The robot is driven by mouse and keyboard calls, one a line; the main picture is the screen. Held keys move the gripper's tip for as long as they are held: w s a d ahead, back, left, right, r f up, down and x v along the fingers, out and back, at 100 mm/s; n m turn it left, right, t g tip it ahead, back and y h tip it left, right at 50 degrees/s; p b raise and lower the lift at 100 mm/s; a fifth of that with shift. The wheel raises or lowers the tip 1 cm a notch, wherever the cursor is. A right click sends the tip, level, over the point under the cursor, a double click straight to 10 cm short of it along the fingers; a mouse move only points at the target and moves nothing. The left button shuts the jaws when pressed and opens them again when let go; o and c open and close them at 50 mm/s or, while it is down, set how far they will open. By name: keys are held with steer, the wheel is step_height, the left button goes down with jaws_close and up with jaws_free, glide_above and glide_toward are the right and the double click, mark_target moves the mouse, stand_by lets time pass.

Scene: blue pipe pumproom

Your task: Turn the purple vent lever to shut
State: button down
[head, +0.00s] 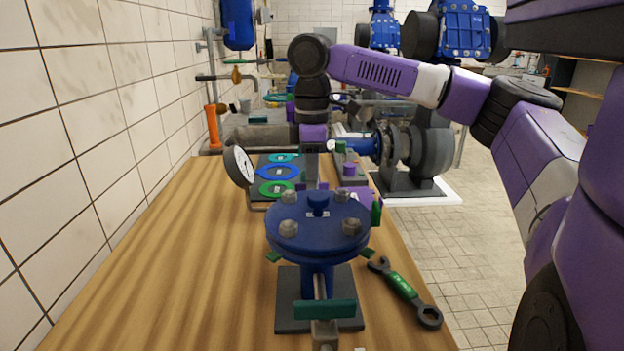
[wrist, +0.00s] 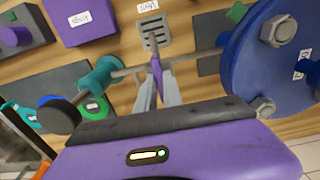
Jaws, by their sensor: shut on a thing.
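The purple vent lever (wrist: 157,68) shows in the wrist view as a narrow upright strip by a thin grey pipe. My gripper (wrist: 158,80) is shut on it, with a pale finger on each side. The pipe runs between a teal fitting (wrist: 101,76) on the left and the blue flange (wrist: 248,58) on the right. A slotted grey plate (wrist: 153,31) lies just beyond the lever. In the head view my arm reaches down behind the blue flange (head: 317,228), and I cannot make out the lever or fingertips there.
A pressure gauge (head: 239,166) stands left of the flange. A green-handled wrench (head: 400,286) lies to its right on the wooden bench (head: 160,290). A purple labelled block (wrist: 82,20) is close by. The bench's left part is clear, beside a tiled wall (head: 90,130).

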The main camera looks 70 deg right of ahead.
steer(key=shift+r+p, duration=0.1)
steer(key=shift+p, duration=0.25)
steer(key=m+p, duration=0.2)
steer(key=shift+a+r+p, duration=0.1)
steer(key=shift+r+p, duration=0.05)
steer(key=shift+p, duration=0.15)
steer(key=m+p, duration=0.2)
steer(key=p, duration=0.1)
steer(key=shift+m, duration=0.4)
steer(key=m+p, duration=0.5)
steer(key=p, duration=0.4)
steer(key=shift+r, duration=0.2)
steer(key=m+p, duration=0.5)
steer(key=p, duration=0.4)
steer(key=shift+f+m+p, duration=0.1)
steer(key=shift+m+p, duration=0.2)
steer(key=m+p, duration=0.2)
steer(key=p, duration=0.1)
steer(key=shift+f+p, duration=0.2)
steer(key=shift+p, duration=0.1)
steer(key=shift+f+m+p, duration=0.1)
steer(key=shift+m+p, duration=0.2)
steer(key=shift+f, duration=0.1)
